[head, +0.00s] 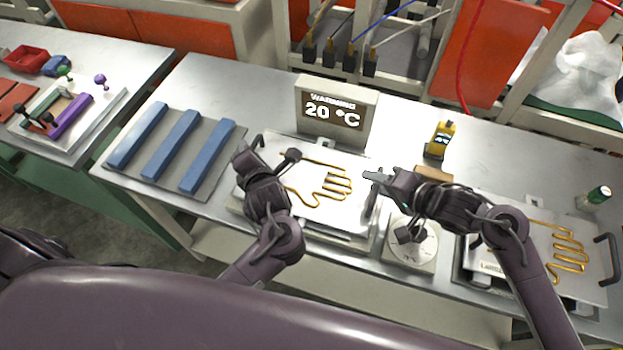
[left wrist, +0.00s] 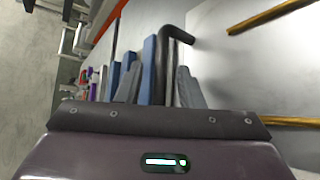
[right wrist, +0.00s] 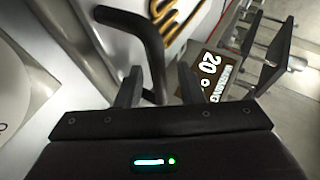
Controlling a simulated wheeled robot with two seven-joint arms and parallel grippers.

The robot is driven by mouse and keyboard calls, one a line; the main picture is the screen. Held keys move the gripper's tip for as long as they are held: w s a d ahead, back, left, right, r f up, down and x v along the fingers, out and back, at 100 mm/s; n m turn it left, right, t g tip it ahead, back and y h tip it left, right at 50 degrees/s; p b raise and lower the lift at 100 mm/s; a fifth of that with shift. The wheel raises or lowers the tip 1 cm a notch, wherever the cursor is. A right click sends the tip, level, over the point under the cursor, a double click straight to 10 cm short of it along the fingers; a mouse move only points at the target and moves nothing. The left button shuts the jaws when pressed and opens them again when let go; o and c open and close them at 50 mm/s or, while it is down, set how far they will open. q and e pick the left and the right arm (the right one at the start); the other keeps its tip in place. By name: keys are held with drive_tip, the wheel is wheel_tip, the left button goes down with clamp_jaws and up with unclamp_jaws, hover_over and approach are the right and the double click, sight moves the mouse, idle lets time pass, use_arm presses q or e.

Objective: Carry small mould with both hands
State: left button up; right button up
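The mould (head: 352,215) between my grippers is a flat metal plate with a brass hand-shaped outline, lying on the warming station of the bench. My left gripper (head: 246,156) is at its left end. In the left wrist view, a dark bent handle (left wrist: 178,36) stands between the open fingers, with a gap beside it. My right gripper (head: 374,177) is at the right end. In the right wrist view, the other dark handle (right wrist: 150,42) passes between its open fingers. Neither gripper is closed on a handle. My arms hide parts of the mould's ends.
A display (head: 334,112) reading "WARMING 20 °C" stands behind the mould. Blue bars (head: 183,137) lie on a grey mat at left. A round white dial (head: 411,243) sits at right, beside another plate with a brass hand outline (head: 535,240). A small yellow object (head: 440,139) stands behind.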

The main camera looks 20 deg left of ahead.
use_arm(q)
drive_tip(key=v, duration=1)
drive_tip(key=shift+s+d+r, duration=0.1)
drive_tip(key=shift+s+d, duration=0.1)
use_arm(e)
drive_tip(key=shift+s, duration=0.1)
use_arm(q)
drive_tip(key=shift+s+r, duration=0.1)
use_arm(e)
drive_tip(key=shift+d, duration=0.1)
use_arm(q)
drive_tip(key=shift+d, duration=0.1)
use_arm(e)
drive_tip(key=v, duration=1.2)
